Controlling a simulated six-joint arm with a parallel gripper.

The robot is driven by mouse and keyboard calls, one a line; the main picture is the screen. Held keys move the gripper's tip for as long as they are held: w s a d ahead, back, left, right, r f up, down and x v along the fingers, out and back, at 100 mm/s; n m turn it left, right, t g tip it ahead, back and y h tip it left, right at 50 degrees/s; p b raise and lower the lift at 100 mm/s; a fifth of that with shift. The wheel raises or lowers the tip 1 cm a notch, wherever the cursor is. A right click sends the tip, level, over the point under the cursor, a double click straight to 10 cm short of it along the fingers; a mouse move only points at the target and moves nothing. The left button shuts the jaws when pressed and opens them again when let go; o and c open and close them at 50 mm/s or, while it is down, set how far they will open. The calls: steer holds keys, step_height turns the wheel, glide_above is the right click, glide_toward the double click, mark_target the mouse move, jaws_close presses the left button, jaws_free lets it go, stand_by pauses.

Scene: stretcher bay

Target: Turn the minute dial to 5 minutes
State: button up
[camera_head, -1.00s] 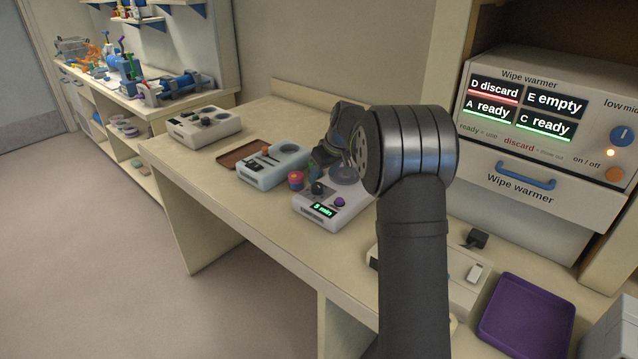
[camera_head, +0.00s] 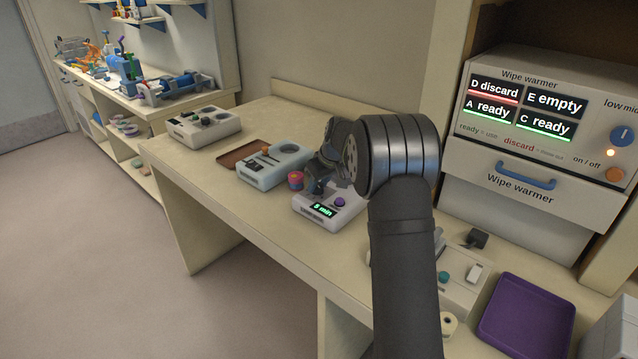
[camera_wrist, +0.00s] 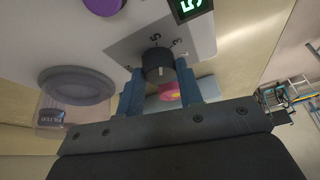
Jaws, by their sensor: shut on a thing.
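The white timer box (camera_head: 349,207) stands on the bench with a green lit display (camera_head: 322,210) that appears to read 5 min. Its dark minute dial (camera_wrist: 157,62) shows in the wrist view, with printed numbers around it. My gripper (camera_wrist: 158,76) is shut on the dial, one blue finger on each side. In the head view my gripper (camera_head: 318,186) is over the dial and hides most of it. A purple button (camera_head: 340,201) is on the box to the right of the dial; it also shows in the wrist view (camera_wrist: 103,4).
A pink and orange pot (camera_head: 296,180) stands close to the left of the timer box. A pale blue box (camera_head: 262,175) and a brown tray (camera_head: 243,153) lie farther left. A clear round cup (camera_wrist: 75,100) is beside the dial. A purple tray (camera_head: 527,317) lies at front right.

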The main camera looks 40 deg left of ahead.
steer(key=shift+m, duration=0.6)
steer(key=o, duration=1)
steer(key=v, duration=1.7)
steer(key=shift+s+r, duration=0.25)
steer(key=shift+s, duration=0.15)
